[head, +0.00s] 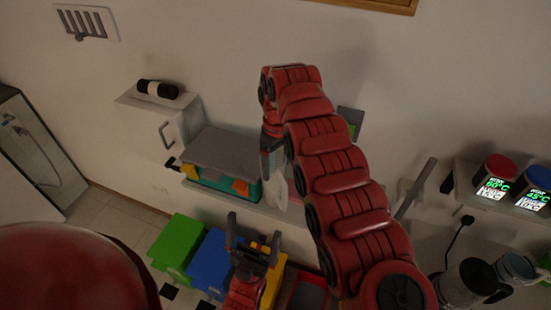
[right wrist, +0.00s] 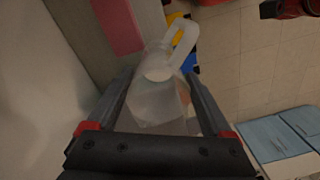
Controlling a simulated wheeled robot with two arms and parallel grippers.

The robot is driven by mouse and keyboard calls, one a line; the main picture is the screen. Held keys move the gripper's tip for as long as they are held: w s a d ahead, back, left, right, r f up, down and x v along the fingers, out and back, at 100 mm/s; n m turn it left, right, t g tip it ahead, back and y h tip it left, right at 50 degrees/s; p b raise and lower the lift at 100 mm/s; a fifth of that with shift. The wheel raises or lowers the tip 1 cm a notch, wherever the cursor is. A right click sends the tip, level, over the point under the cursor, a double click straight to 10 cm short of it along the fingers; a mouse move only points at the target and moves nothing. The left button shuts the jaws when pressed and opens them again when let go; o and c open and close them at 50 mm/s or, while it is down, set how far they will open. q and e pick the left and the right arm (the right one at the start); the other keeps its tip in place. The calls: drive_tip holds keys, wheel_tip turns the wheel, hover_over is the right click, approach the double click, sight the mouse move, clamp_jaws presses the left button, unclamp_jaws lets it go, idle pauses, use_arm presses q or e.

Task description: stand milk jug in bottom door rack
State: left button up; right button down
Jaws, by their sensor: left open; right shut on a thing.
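The milk jug (right wrist: 158,100) is a translucent whitish jug with a looped handle and a round cap. In the right wrist view it sits between the fingers of my right gripper (right wrist: 158,78), which is shut on it. In the head view the jug (head: 277,178) is pale and partly hidden by my right arm, and my right gripper (head: 270,150) points down at it. The jug is held in front of the wall shelf. My left gripper (head: 252,243) is open and empty, lower down, over the coloured bins. I cannot make out a door rack in either view.
A grey shelf (head: 258,206) carries a teal bin (head: 216,187) under a grey panel. Green (head: 178,242) and blue (head: 210,262) bins stand on the floor below. Dispensers with lit displays (head: 495,184) are at the right. Open tiled floor (right wrist: 245,50) shows in the right wrist view.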

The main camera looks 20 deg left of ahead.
drive_tip(key=shift+s+d+f+p, duration=0.1)
drive_tip(key=shift+s+f+p, duration=0.05)
drive_tip(key=shift+f, duration=0.4)
drive_tip(key=shift+s+f+p, duration=0.1)
drive_tip(key=shift+f+p, duration=0.05)
drive_tip(key=shift+f, duration=0.4)
drive_tip(key=shift+c, duration=0.8)
unclamp_jaws()
drive_tip(key=shift+w+f, duration=0.1)
drive_tip(key=shift+o, duration=0.8)
drive_tip(key=shift+s+d+r, duration=0.15)
drive_tip(key=shift+s+r, duration=0.05)
drive_tip(key=shift+s, duration=0.05)
drive_tip(key=shift+r, duration=0.1)
